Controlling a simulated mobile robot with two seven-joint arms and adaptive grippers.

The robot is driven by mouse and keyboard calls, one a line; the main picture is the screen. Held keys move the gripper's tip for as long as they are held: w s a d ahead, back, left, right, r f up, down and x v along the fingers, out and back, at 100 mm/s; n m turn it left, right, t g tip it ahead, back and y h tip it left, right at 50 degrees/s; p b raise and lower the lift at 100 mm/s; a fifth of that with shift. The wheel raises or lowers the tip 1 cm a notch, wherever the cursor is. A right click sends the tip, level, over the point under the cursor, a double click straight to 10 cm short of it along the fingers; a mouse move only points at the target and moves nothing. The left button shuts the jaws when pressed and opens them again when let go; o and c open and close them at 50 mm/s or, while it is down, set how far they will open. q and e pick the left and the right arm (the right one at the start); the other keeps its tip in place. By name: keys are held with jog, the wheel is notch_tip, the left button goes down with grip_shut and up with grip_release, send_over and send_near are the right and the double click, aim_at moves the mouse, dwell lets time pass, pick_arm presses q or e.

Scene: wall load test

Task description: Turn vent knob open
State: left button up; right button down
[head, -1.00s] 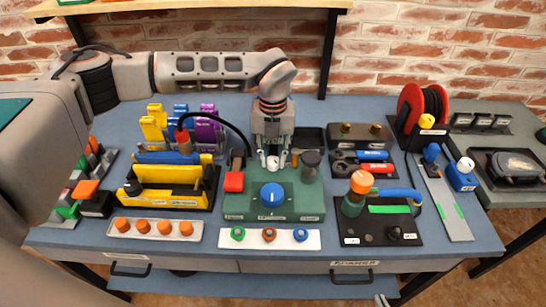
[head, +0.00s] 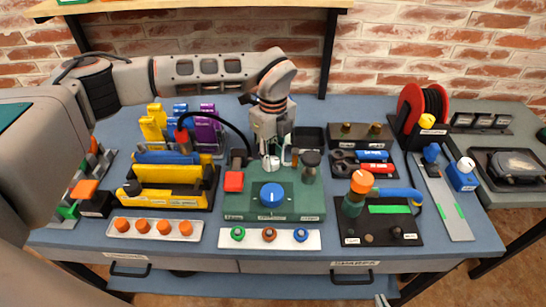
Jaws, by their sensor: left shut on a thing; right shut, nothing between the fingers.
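A green block (head: 300,203) stands at the middle of the bench with a big blue knob (head: 271,195) on top, its white pointer line facing away from me. Behind the blue knob, a small white knob (head: 272,164) shows at the block's back. My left gripper (head: 271,161) reaches down from above and is shut on this white knob; the fingers partly hide it. The labels on the block's front are too small to read. Only a pale tip of my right gripper (head: 381,300) shows at the bottom edge, shut and empty, away from the block.
A red block (head: 234,182) and a dark-topped jar (head: 311,165) stand close beside the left gripper. A black cable (head: 230,124) arches to its left. A white strip with three ringed buttons (head: 302,239) lies in front. An orange-topped green post (head: 354,196) stands to the right.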

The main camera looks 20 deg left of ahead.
aim_at(273, 160)
pick_arm(q)
jog(key=shift+n, duration=0.3)
dwell(0.4)
jog(key=o, duration=1.1)
notch_tip(273, 160, up, 12)
jog(key=shift+f, duration=0.1)
